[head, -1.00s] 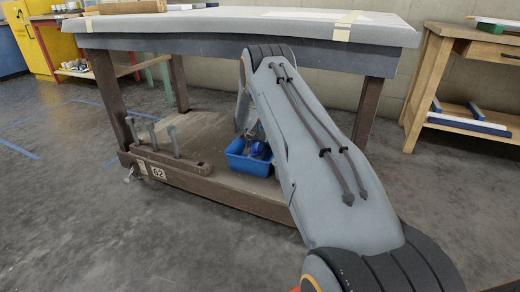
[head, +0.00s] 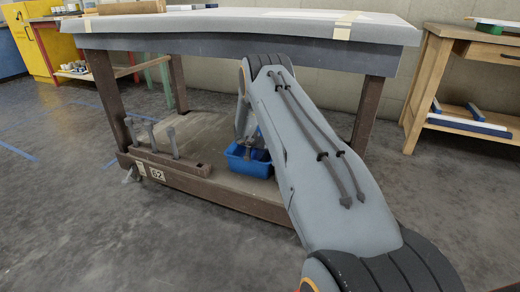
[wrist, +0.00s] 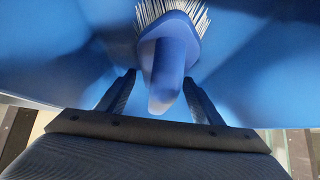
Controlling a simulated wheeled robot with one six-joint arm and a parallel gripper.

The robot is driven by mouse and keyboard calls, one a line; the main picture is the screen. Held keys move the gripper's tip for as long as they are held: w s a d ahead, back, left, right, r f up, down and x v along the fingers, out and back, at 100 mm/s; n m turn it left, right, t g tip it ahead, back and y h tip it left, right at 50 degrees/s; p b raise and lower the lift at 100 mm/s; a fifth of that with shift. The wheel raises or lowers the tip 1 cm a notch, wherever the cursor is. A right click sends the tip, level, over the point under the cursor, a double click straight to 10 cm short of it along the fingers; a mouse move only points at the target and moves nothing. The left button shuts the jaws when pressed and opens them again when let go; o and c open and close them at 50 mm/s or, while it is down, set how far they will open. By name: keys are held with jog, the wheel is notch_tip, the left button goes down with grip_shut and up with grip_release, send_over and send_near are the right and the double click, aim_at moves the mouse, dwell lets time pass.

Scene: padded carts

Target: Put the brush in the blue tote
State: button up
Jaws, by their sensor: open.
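The blue tote (head: 246,168) sits on the lower shelf of the padded cart, left of my arm. Its blue inner walls fill the wrist view (wrist: 50,50). The brush (wrist: 171,62) has a blue handle and white bristles and is inside the tote, bristle end away from me. My gripper (wrist: 160,88) is open, with one finger on each side of the brush handle and gaps showing beside it. I cannot tell whether the brush rests on the tote floor.
The padded cart top (head: 240,25) overhangs the shelf closely above my arm. A rack with upright grey pegs (head: 170,150) stands on the shelf left of the tote. A wooden bench (head: 455,85) is at the right. The floor in front is clear.

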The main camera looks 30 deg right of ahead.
jog(key=p+v, duration=0.4)
jog(key=v, duration=0.8)
jog(key=shift+r, duration=0.2)
